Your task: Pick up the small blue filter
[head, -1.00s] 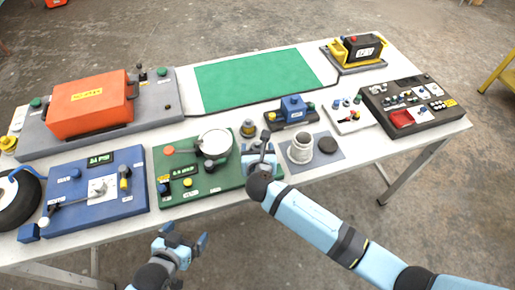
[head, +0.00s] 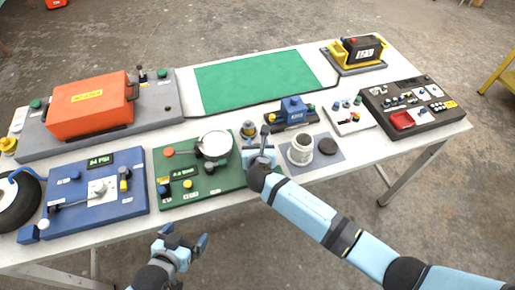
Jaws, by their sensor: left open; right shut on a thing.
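I cannot pick out the small blue filter for sure. A blue block (head: 292,106) sits on a dark base behind my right gripper, and a small blue cube (head: 28,234) is by the left end of the blue board. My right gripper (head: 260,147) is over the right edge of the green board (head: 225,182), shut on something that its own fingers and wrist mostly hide. My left gripper (head: 185,235) is open and empty in front of the table's near edge.
An orange case (head: 92,103) on a grey base stands at the left. A grey cup (head: 300,150) and a black disc (head: 328,146) are just right of my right gripper. A dark panel (head: 415,104) is at the right. The green mat (head: 255,80) is clear.

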